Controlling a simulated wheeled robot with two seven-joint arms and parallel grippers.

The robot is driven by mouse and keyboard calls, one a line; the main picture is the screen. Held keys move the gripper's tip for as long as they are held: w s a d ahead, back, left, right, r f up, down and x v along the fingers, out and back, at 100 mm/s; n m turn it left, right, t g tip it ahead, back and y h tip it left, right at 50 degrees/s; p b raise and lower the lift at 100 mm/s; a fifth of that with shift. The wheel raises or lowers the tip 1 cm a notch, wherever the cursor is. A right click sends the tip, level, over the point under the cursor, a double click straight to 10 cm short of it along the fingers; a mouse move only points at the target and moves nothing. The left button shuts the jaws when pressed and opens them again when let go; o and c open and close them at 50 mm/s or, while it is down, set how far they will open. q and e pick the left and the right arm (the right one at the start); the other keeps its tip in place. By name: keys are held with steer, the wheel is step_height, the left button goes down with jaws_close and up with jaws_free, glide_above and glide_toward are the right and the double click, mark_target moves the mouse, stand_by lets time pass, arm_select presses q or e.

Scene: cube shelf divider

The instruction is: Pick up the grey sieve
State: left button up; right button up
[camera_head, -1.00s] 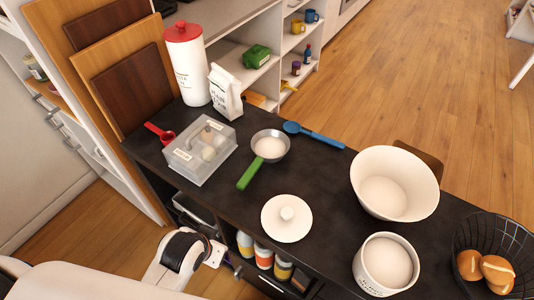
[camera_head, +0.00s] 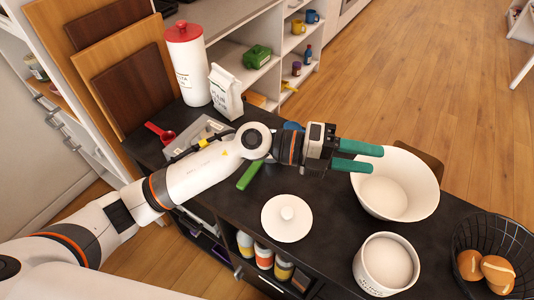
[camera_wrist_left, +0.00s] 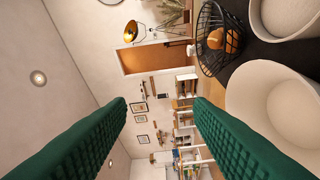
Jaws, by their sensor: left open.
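The grey sieve with a green handle (camera_head: 250,175) lies on the black counter. My left arm now covers its round bowl in the head view, and only the handle shows. My left gripper (camera_head: 373,157) is open and empty, with two green fingers pointing right, over or in front of the rim of the large white bowl. In the left wrist view the open fingers (camera_wrist_left: 160,105) have nothing between them but the distant room; the sieve does not show there. My right gripper is not in view.
A large white bowl (camera_head: 398,190), a smaller white pot (camera_head: 386,265), a wire basket with bread rolls (camera_head: 497,235) and a white lid (camera_head: 287,219) stand on the counter (camera_head: 330,225). A canister (camera_head: 188,70), a flour bag (camera_head: 226,92) and a red scoop (camera_head: 160,132) are at the back left.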

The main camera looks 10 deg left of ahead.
arm_select(q)
step_height(320, 180, down, 5)
steer(key=a+m+g+y, duration=0.2)
steer(key=y, duration=0.2)
steer(key=t+y, duration=0.2)
steer(key=y, duration=1.2)
glide_above(253, 168)
step_height(253, 168, down, 6)
steer(key=f, duration=0.2)
steer(key=f+p, duration=0.1)
steer(key=f, duration=0.3)
steer(key=shift+w+a+f, duration=0.2)
steer(key=shift+w, duration=0.1)
steer(key=shift+s+d+f+p, duration=0.15)
steer(key=shift+f+p, duration=0.3)
steer(key=shift+f, duration=1)
steer(key=shift+s+d+f+p, duration=0.1)
steer(key=shift+f+p, duration=0.35)
steer(key=shift+f, duration=1)
jaws_close()
